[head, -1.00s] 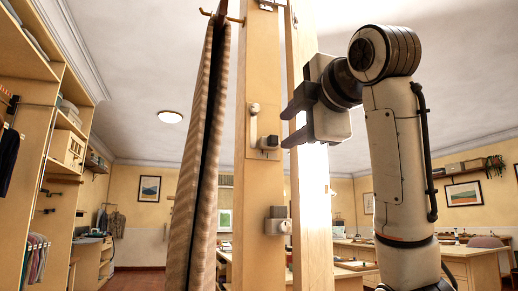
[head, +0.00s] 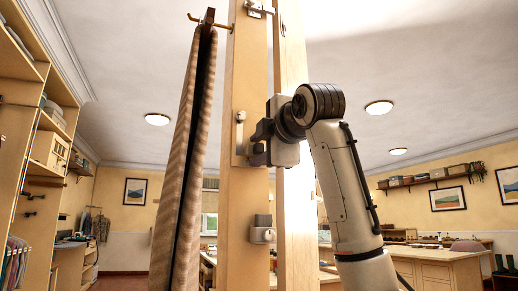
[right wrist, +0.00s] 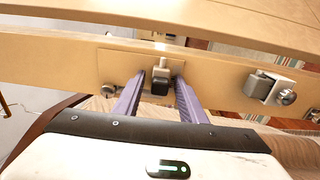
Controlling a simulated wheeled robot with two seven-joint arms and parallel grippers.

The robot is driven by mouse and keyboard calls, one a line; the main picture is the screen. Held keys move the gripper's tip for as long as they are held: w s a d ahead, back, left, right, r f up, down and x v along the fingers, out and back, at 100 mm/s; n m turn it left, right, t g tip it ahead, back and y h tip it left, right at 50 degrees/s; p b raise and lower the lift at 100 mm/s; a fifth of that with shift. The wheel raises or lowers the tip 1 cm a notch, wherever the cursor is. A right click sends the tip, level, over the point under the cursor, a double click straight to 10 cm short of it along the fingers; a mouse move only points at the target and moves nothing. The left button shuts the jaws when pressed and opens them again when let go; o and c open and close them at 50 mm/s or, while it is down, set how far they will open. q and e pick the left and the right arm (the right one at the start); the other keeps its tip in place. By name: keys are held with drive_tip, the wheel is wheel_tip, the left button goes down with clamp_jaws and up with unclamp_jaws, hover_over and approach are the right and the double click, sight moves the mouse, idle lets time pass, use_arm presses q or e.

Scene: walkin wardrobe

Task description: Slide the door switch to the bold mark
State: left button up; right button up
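The door switch is a pale plate on the narrow wooden face in the head view (head: 238,158), with a slim upright pale part above it. My right gripper (head: 258,145) is at the plate, coming from the right. Its purple-grey fingers in the wrist view (right wrist: 161,94) stand apart, one on each side of the knob, with slight gaps. Contact cannot be told. No bold mark can be made out. My left gripper is out of view.
A metal latch or lock (head: 262,234) sits below the switch; it also shows in the right wrist view (right wrist: 262,86). Shelving stands at the left, tables at the back right.

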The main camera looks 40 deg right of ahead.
clamp_jaws()
drive_tip(key=shift+d+r+p, duration=0.1)
drive_tip(key=shift+d+p, duration=0.25)
drive_tip(key=shift+s+d, duration=0.15)
drive_tip(key=shift+d, duration=0.15)
unclamp_jaws()
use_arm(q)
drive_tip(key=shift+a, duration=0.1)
